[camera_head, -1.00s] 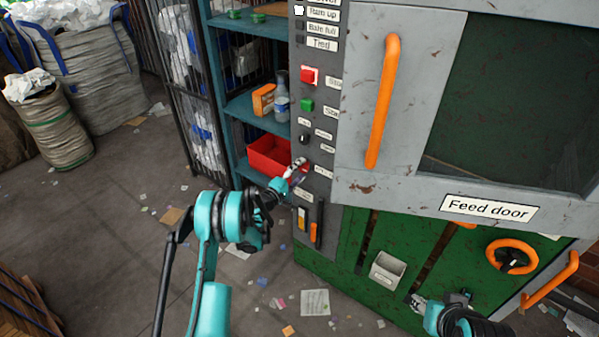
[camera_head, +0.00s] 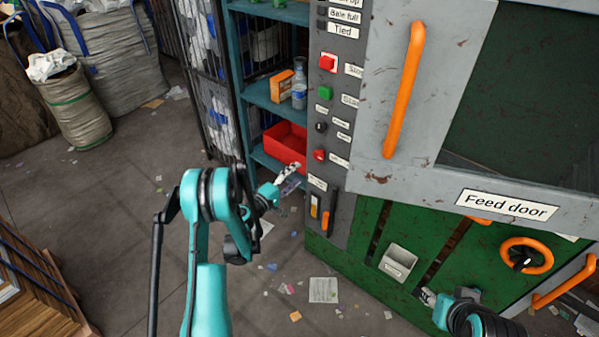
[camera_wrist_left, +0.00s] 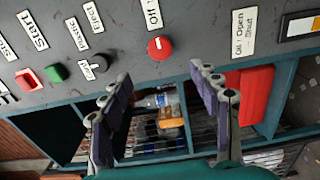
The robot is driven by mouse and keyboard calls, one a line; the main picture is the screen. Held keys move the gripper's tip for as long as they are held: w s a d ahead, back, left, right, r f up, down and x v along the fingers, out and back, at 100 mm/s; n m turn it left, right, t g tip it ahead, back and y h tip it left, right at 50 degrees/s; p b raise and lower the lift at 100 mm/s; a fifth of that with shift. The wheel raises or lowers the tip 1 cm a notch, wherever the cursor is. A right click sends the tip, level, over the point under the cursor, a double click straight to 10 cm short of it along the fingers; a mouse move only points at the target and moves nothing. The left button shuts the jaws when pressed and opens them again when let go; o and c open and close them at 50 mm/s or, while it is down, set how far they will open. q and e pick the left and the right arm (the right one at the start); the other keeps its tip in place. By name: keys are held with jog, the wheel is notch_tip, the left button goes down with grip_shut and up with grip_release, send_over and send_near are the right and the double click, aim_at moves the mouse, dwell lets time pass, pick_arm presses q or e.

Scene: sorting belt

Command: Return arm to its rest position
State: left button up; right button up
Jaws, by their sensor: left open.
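My left arm, teal and black, comes up from the bottom of the head view. Its gripper (camera_head: 290,177) is in front of the shelf, left of the control panel (camera_head: 325,110), and apart from it. In the left wrist view the two fingers (camera_wrist_left: 160,95) are spread with nothing between them. A red knob (camera_wrist_left: 160,47) on the panel lies beyond the fingers. It also shows in the head view (camera_head: 319,155). My right gripper (camera_head: 428,298) shows only in part at the lower right, near the green machine front; its fingers are too small to judge.
A teal shelf (camera_head: 262,97) holds a red bin (camera_head: 284,143), a bottle (camera_head: 299,86) and an orange box (camera_head: 281,86). The feed door has an orange handle (camera_head: 404,90). A grey holder (camera_head: 398,262) is on the green front. Pallets (camera_head: 40,285) stand lower left.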

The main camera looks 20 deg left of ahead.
dwell(0.4)
pick_arm(q)
jog(key=s+d+r+m+g, duration=0.6)
jog(key=s+d+r+m, duration=0.3)
jog(key=d+r, duration=0.35)
jog(key=s+a+m+g+y, duration=0.1)
jog(key=s+m+g+y, duration=0.3)
jog(key=s, duration=2.2)
jog(key=shift+s+a+r+m+y, duration=0.2)
jog(key=shift+s+a+m+y, duration=0.15)
jog(key=shift+y, duration=0.75)
